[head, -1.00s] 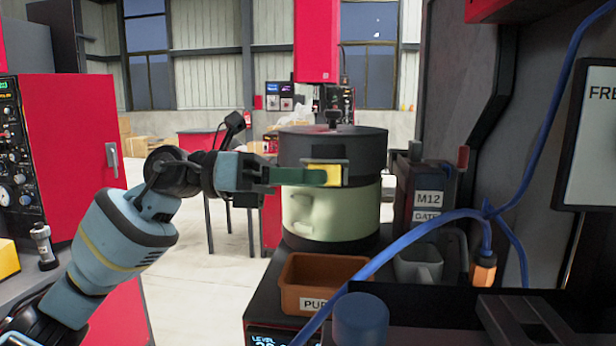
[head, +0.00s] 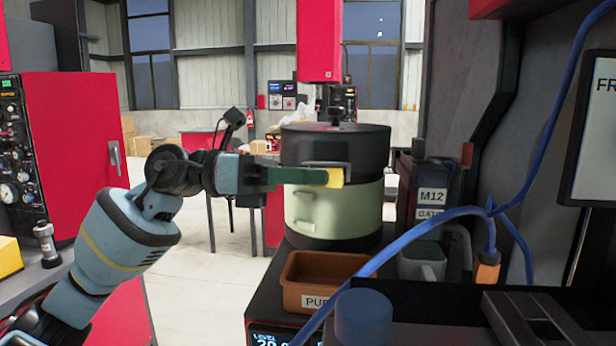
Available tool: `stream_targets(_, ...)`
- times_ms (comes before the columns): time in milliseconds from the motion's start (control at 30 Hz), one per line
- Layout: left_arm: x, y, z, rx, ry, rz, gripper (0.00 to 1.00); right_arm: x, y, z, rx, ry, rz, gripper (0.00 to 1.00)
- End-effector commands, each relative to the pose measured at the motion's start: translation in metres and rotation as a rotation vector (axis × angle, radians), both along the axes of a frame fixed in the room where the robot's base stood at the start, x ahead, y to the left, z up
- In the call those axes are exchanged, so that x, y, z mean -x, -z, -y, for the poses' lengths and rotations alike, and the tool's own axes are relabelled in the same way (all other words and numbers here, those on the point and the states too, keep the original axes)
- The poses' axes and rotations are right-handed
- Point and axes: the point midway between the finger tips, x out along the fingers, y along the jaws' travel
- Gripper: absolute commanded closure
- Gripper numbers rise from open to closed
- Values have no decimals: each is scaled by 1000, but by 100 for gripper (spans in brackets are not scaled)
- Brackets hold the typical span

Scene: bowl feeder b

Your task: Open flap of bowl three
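A drum-shaped bowl feeder (head: 333,213) stands at the centre, with a pale green lower body and a dark upper band and lid (head: 333,143). No number shows on it, so I cannot tell whether it is bowl three. A dark bracket-like handle (head: 343,165) is on the front of the upper band. A pale handle sits lower on the body. My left gripper (head: 334,177) reaches in from the left, its green finger and yellow tip at the dark handle. One finger hides the other, so its opening and any contact are unclear. My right gripper is out of view.
An orange-brown bin (head: 320,284) with a partly hidden label stands in front of the feeder. A dark box labelled M12 GATE (head: 431,196) and a grey cup (head: 421,262) are to the right. A blue cable (head: 392,256) crosses the right foreground.

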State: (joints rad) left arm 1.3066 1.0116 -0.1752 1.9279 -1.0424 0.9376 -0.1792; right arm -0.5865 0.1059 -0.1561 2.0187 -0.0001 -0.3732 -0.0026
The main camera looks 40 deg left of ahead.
Motion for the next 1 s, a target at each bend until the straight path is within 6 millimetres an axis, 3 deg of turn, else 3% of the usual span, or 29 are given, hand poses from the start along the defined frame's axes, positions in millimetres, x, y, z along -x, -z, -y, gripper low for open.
stream_targets(267, 0, 1, -2, -1, 0, -3, 67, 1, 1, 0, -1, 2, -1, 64)
stream_targets(700, 25, 4, -56, 0, -2, -6, 67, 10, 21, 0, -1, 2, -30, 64)
stream_targets(1000, 34, 1, -71, 0, 0, -1, 67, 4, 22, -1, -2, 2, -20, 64)
